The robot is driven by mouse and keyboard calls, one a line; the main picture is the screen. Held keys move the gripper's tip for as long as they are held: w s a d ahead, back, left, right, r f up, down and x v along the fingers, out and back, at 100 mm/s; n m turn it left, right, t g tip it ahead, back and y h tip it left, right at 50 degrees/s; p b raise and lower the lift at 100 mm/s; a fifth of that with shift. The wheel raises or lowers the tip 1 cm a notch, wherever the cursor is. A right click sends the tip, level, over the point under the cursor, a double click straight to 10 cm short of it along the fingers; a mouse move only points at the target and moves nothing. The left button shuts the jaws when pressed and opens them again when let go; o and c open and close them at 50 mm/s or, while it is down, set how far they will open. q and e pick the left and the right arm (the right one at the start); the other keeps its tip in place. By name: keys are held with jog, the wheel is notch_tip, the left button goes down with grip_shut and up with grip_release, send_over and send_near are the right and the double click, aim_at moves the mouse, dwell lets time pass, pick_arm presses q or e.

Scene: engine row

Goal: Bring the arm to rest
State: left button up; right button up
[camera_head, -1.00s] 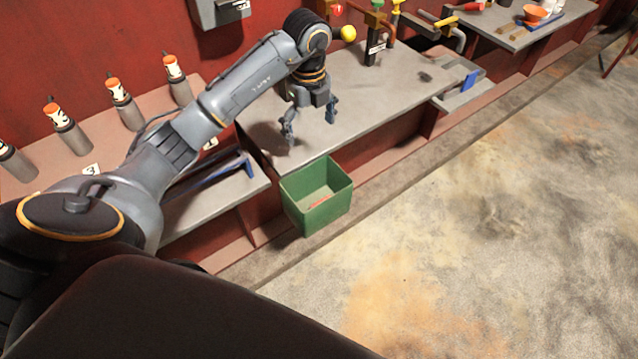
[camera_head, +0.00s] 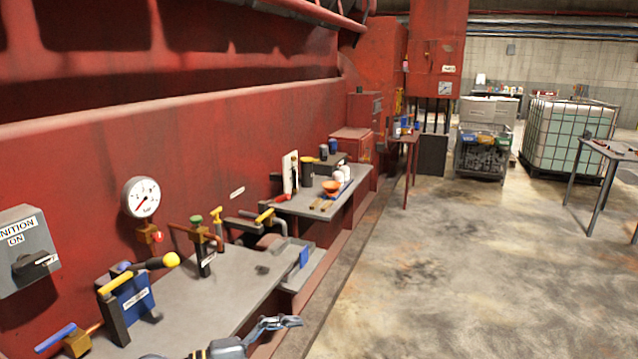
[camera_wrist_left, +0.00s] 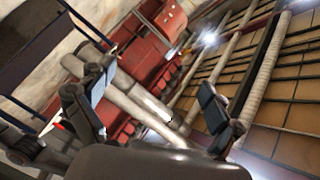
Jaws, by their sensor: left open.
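My left gripper (camera_head: 284,324) shows at the bottom edge of the head view, in front of the near grey bench (camera_head: 195,295). Most of its arm is below the picture. In the left wrist view the two fingers of the left gripper (camera_wrist_left: 157,80) stand wide apart with nothing between them. That view is tilted and looks past the fingers at a red structure, thick pipes and a panelled ceiling. My right gripper is in neither view.
Along the red wall are a pressure gauge (camera_head: 142,197), an ignition switch box (camera_head: 28,252) and a yellow-knobbed lever (camera_head: 171,260). Open floor (camera_head: 430,270) lies to the right. A caged tank (camera_head: 568,135) stands at the back.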

pick_arm(q)
jog(key=w+a+r+n+t+y, duration=0.2)
jog(key=a+r+n+t+y, duration=0.2)
jog(key=a+r+n+t, duration=0.65)
jog(key=s+a+f+n+g+y, duration=0.15)
jog(key=a+f+n+y, duration=0.25)
jog(key=f+n+y, duration=0.4)
jog(key=s+a+f+n+y, duration=0.3)
jog(key=a+f+n+y, duration=0.2)
jog(key=f+n, duration=0.3)
jog(key=s+d+f+m+g+h, duration=0.1)
jog(key=s+d+f+g, duration=0.1)
jog(key=s+f+g, duration=0.7)
jog(key=s+d+f+m+g+h, duration=0.1)
jog(key=s+f+g, duration=0.1)
jog(key=s+f, duration=0.8)
jog(key=s+f+g, duration=0.1)
jog(key=s+f, duration=0.1)
jog(key=f, duration=0.9)
jog(key=s+f+g, duration=0.1)
jog(key=s+f, duration=0.1)
jog(key=f, duration=0.9)
jog(key=s+a+f+g, duration=0.1)
jog(key=s+a+f, duration=0.1)
jog(key=s+f, duration=1.5)
jog(key=shift+s+a+f, duration=0.2)
jog(key=shift+a+f, duration=0.2)
